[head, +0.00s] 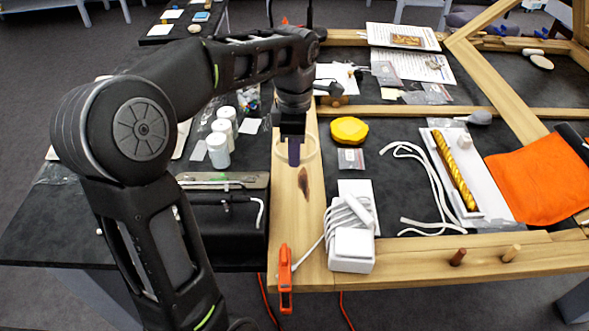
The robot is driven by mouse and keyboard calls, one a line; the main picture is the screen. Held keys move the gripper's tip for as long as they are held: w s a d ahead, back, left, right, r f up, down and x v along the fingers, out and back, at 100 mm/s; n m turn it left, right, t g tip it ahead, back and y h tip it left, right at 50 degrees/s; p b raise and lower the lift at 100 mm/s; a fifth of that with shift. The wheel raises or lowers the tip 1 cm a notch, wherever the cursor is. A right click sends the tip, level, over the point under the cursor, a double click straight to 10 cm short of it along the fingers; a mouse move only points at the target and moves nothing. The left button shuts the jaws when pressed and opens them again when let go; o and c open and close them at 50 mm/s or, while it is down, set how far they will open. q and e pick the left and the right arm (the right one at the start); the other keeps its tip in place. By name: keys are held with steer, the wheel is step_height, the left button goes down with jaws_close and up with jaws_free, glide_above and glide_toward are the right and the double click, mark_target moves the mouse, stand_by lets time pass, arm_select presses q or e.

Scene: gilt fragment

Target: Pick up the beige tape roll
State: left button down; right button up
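A pale, see-through ring, which looks like the beige tape roll (312,151), sits on the wooden beam (290,215) near the middle of the head view. My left gripper (294,156) points down at the ring, with its dark fingertips within the ring's outline. The fingers overlap from this angle, so their gap does not show. I cannot tell whether they touch the ring. My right gripper is not in view.
White bottles (217,148) stand left of the beam. A white box with a cable (352,248) and an orange clamp (285,275) are at the front. An orange cloth (537,180) lies far right.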

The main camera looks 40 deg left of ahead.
arm_select(q)
steer(key=shift+r, duration=1.2)
steer(key=shift+r, duration=0.15)
